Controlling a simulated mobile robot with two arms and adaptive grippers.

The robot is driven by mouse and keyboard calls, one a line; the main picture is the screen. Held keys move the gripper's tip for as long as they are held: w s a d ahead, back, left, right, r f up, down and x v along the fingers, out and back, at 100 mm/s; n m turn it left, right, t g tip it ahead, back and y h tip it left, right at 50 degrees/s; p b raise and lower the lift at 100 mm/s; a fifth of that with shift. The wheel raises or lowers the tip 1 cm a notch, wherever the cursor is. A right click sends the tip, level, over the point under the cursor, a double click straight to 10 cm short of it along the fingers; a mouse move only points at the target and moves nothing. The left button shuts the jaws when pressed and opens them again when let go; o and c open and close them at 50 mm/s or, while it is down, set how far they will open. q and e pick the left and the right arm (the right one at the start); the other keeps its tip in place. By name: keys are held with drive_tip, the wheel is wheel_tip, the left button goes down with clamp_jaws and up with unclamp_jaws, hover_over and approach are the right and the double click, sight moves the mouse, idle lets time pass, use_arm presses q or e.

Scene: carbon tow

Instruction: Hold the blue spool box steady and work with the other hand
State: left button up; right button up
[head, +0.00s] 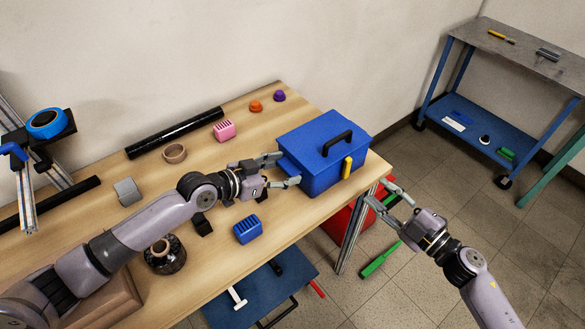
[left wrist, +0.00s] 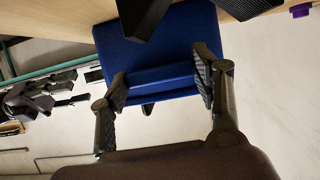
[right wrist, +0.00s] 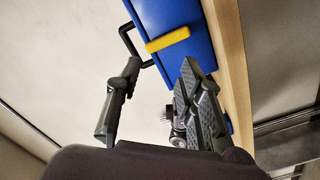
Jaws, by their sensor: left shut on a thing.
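The blue spool box (head: 312,145), with a black handle (head: 337,144) on its lid and a yellow latch (head: 347,167) on its front, stands upright near the table's right end. My left gripper (head: 282,171) is shut on the box's left side; the left wrist view shows its two fingers on either side of a blue ledge (left wrist: 160,76). My right gripper (head: 379,193) is open and empty, beyond the table's right edge and apart from the box. The right wrist view shows the latch (right wrist: 167,39) and box ahead of its spread fingers.
The wooden table (head: 95,212) also bears a black tube (head: 175,132), a pink block (head: 224,130), a tape ring (head: 174,153), a blue block (head: 248,229) and a dark spool (head: 165,256). A red bin (head: 341,222) stands below the right edge. A blue-shelved cart (head: 480,135) is at the right.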

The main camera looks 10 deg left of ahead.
sight(349, 167)
drive_tip(key=w+a+m, duration=0.2)
drive_tip(key=m, duration=0.1)
drive_tip(key=w+a+m, duration=0.2)
drive_tip(key=m, duration=0.2)
drive_tip(key=w+a+m, duration=0.2)
drive_tip(key=a+m, duration=0.1)
drive_tip(key=shift+w+r, duration=0.1)
drive_tip(key=shift+w, duration=0.2)
idle(0.5)
clamp_jaws()
idle(0.4)
